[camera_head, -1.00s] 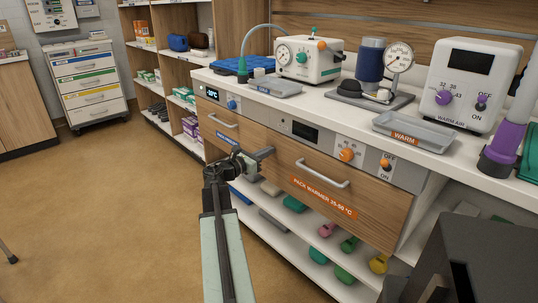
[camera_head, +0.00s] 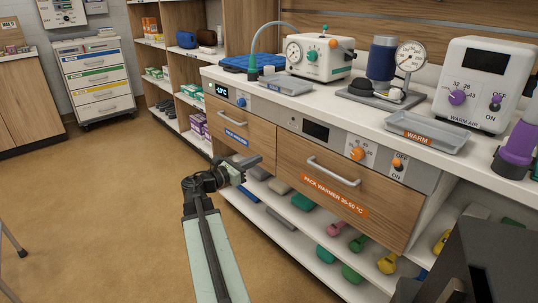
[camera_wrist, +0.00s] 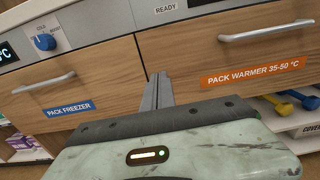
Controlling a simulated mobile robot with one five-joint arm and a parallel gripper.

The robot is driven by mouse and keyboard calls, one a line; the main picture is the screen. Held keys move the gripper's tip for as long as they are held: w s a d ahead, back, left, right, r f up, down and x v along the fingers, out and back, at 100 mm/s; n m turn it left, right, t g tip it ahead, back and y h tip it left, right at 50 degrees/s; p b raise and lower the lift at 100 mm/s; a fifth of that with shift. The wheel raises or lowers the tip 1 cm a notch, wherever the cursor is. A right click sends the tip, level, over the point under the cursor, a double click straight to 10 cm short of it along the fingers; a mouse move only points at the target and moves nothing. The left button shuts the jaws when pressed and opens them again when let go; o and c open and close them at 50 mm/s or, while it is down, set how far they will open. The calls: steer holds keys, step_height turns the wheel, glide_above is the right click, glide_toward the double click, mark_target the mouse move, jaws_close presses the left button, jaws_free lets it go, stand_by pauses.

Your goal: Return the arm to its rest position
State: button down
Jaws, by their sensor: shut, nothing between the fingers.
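My gripper (camera_head: 248,162) is shut and empty. In the head view it stands in front of the counter's wooden drawers, near the gap between the pack freezer drawer (camera_head: 237,133) and the pack warmer drawer (camera_head: 333,178). In the wrist view the closed fingers (camera_wrist: 158,92) point at the drawer fronts. Both drawers look closed. The freezer drawer's handle (camera_wrist: 43,83) and the warmer drawer's handle (camera_wrist: 266,32) are apart from the fingers. My arm reaches up from the bottom of the head view.
The counter holds a grey tray marked WARM (camera_head: 425,132), a warm air unit (camera_head: 481,82) and a dial gauge (camera_head: 410,57). A lower shelf (camera_head: 300,236) carries coloured packs and dumbbells. A drawer cart (camera_head: 97,78) stands at the back left.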

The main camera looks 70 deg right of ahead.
steer(key=shift+v, duration=1.1)
